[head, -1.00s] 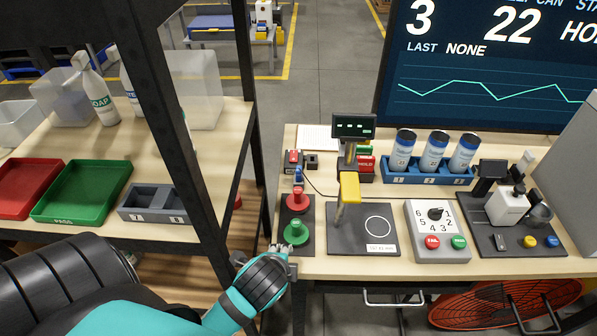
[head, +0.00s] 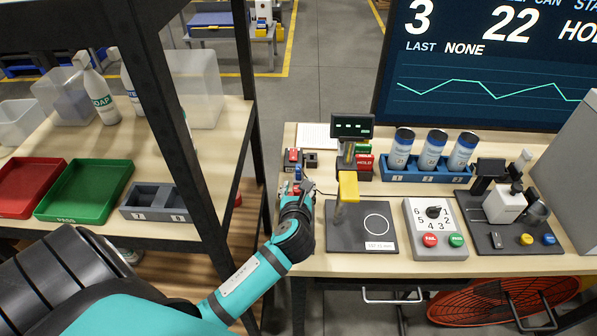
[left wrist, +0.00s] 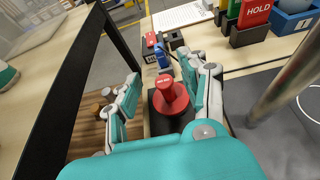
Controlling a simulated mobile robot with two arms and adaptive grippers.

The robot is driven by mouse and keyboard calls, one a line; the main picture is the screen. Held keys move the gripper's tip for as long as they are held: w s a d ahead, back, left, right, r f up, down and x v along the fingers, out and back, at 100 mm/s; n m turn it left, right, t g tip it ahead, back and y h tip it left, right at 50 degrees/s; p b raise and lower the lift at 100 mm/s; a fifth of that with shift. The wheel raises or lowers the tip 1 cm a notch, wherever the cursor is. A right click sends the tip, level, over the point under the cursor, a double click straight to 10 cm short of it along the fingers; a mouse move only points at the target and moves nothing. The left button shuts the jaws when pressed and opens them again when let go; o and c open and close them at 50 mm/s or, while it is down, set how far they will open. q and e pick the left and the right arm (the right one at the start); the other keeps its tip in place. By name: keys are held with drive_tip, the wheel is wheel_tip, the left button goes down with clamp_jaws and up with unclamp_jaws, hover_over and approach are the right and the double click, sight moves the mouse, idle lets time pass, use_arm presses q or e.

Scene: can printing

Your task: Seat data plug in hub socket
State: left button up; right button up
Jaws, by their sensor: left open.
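A small blue plug-like piece (head: 297,173) stands near the back left of the bench, and it also shows in the left wrist view (left wrist: 163,57). Behind it are a small red block (left wrist: 150,40) and a dark block (left wrist: 176,40); I cannot tell which one holds the hub socket. My left gripper (head: 297,188) is open and empty. In the left wrist view its fingers (left wrist: 162,74) spread either side of a red knob (left wrist: 170,98), with the blue piece beyond the fingertips. My right gripper is not in view.
A yellow-topped post (head: 348,188) stands on a dark pad just right of my left gripper. A dial box (head: 420,215) and a rack of cans (head: 430,178) are farther right. A black shelf post (head: 258,130) rises close on the left.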

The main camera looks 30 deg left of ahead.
sight(298, 168)
use_arm(q)
drive_tip(key=x, duration=0.7)
drive_tip(key=shift+d+p, duration=0.1)
drive_tip(key=shift+p, duration=0.3)
drive_tip(key=p+x, duration=0.1)
drive_tip(key=x, duration=0.3)
drive_tip(key=shift+w+a, duration=0.2)
drive_tip(key=shift+a, duration=0.1)
drive_tip(key=shift+w+a+f, duration=0.15)
drive_tip(key=shift+w+f, duration=0.05)
drive_tip(key=shift+w, duration=0.1)
drive_tip(key=shift+s, duration=0.1)
drive_tip(key=shift+r, duration=0.1)
drive_tip(key=shift+c, duration=1.4)
clamp_jaws()
